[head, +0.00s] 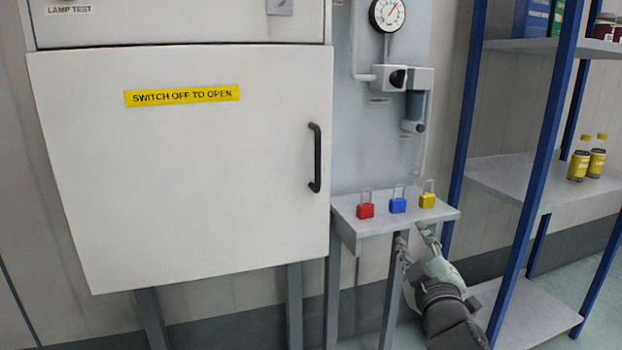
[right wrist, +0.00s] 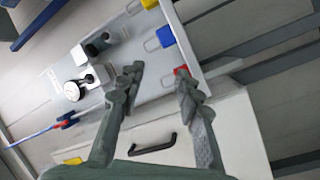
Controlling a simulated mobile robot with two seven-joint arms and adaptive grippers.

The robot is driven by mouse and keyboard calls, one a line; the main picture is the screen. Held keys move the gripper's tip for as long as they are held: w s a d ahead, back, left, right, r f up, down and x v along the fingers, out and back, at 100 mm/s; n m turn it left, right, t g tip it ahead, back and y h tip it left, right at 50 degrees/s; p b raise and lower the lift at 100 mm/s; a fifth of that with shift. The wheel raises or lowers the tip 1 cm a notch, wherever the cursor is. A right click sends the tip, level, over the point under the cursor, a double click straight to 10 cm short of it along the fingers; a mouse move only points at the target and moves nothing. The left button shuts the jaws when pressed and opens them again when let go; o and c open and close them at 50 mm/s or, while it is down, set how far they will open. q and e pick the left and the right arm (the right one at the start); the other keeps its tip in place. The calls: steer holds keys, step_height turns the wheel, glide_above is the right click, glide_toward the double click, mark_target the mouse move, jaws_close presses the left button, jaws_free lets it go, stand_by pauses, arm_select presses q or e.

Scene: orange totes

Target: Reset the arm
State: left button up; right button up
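My right gripper (head: 416,243) is in the head view, low and just in front of the right part of a small grey shelf (head: 348,213). In the right wrist view its two fingers (right wrist: 159,88) are spread apart with nothing between them. My left gripper is in neither view. The right arm comes up from the lower right, and the rest of it is out of frame.
A red padlock (head: 366,211), a blue padlock (head: 398,206) and a yellow padlock (head: 427,201) stand on the small shelf. A closed white cabinet (head: 190,180) is at left. A blue-post rack (head: 550,120) with two yellow-labelled bottles stands at right.

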steer(key=s+d+f+m+g+h, duration=0.1)
steer(key=s+d+f+m+g, duration=0.2)
steer(key=f, duration=0.5)
steer(key=s+d+f+g, duration=0.1)
steer(key=s+f+g, duration=0.1)
steer(key=s+f, duration=0.45)
steer(key=s+d+f+m+g+h, duration=0.1)
steer(key=s+d+f+m+g, duration=0.15)
steer(key=f, duration=0.65)
arm_select(q)
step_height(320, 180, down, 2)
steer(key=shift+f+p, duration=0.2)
steer(key=shift+p, duration=0.2)
arm_select(e)
steer(key=s+f+m+g, duration=0.1)
steer(key=s+f+g, duration=0.3)
steer(key=s+f, duration=0.3)
steer(key=s+f+m+g+y, duration=0.1)
steer(key=s+f+g, duration=0.3)
steer(key=s+f, duration=0.4)
steer(key=s, duration=0.7)
steer(key=shift+s+d+f, duration=0.15)
steer(key=shift+f, duration=0.15)
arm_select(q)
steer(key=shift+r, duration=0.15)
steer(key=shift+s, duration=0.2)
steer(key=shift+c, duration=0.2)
